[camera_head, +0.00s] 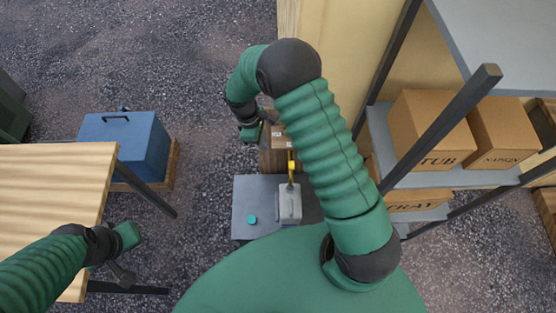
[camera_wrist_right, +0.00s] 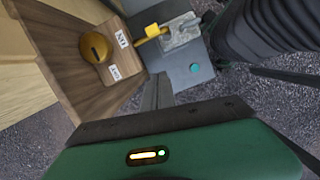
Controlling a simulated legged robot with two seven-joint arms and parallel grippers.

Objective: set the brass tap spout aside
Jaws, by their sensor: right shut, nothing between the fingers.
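A round brass piece with a dark slot (camera_wrist_right: 95,47), which looks like the tap spout, sits on the wooden box (camera_wrist_right: 75,65) beside two white labels in the right wrist view. In the head view my right gripper and forearm hide it. My right gripper (camera_head: 250,131) is over the far left part of the wooden box (camera_head: 272,162). Its fingers (camera_wrist_right: 158,92) are shut and empty, apart from the brass piece. My left gripper (camera_head: 128,236) hangs beside the wooden table, and its fingers are too unclear to judge.
A grey block with a yellow-tipped lever (camera_head: 290,203) and a teal button (camera_head: 252,219) stand on a grey plate (camera_head: 240,190) near the box. A shelf with cartons (camera_head: 428,130) is right; a blue case (camera_head: 140,140) and wooden table (camera_head: 50,185) are left.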

